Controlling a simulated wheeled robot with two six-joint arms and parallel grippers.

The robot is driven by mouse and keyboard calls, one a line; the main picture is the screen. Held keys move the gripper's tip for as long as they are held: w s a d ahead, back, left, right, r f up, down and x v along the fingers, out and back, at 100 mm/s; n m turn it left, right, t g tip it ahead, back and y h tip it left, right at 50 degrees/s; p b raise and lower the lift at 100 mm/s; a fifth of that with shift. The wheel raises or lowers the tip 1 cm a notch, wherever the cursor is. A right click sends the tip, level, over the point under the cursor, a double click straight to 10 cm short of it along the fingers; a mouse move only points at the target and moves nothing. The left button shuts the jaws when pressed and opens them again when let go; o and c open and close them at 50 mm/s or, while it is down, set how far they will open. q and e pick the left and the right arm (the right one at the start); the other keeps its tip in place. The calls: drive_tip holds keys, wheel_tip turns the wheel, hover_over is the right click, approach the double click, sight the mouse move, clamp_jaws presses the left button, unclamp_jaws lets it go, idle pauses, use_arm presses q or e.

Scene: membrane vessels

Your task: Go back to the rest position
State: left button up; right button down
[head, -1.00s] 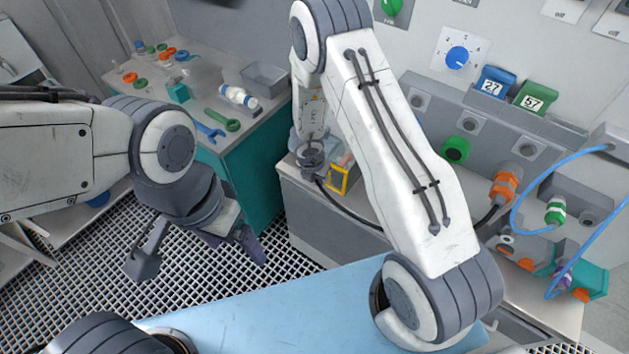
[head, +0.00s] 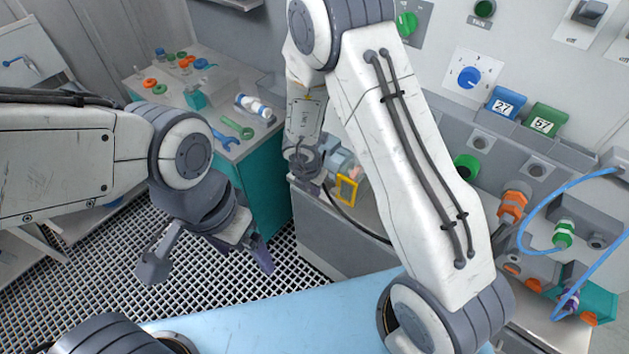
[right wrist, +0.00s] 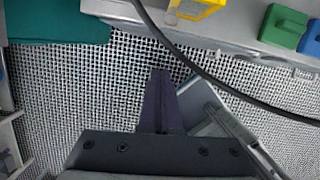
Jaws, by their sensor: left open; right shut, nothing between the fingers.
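My left gripper (head: 208,265) hangs over the grating floor in the head view, with its two fingers spread wide and nothing between them. My right arm rises from the lower right and bends down to the right gripper (head: 311,183), which is beside the front edge of the grey counter (head: 335,245). In the right wrist view the right gripper (right wrist: 158,78) has its dark fingers together and holds nothing. They show against the grating floor (right wrist: 75,95), with the counter edge and a yellow frame (right wrist: 200,8) beyond.
The yellow frame also shows in the head view (head: 346,190), close to my right gripper. A dark cable (right wrist: 215,80) runs across the right wrist view. A teal-sided bench (head: 262,190) holds wrenches, caps and a bottle. Blue hoses (head: 545,195) hang at the wall sockets on the right.

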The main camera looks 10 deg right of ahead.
wheel_tip(320, 180, up, 13)
drive_tip(key=n+t+y, duration=0.3)
drive_tip(key=n, duration=2)
drive_tip(key=s+d+r+n+g, duration=0.1)
drive_tip(key=s+d+r+n, duration=0.3)
drive_tip(key=n, duration=0.7)
drive_tip(key=s+d+n+g, duration=0.1)
drive_tip(key=s+d+n, duration=0.1)
drive_tip(key=s+n, duration=0.6)
drive_tip(key=s+a+n+g+b, duration=0.3)
drive_tip(key=s+a+n+b, duration=0.3)
drive_tip(key=s+a+n, duration=0.4)
drive_tip(key=s+a, duration=0.2)
drive_tip(key=a, duration=0.1)
drive_tip(key=shift+s+f+n, duration=0.2)
drive_tip(key=shift+s+n, duration=0.05)
drive_tip(key=shift+n, duration=0.05)
drive_tip(key=c, duration=1.5)
unclamp_jaws()
drive_tip(key=shift+c, duration=0.2)
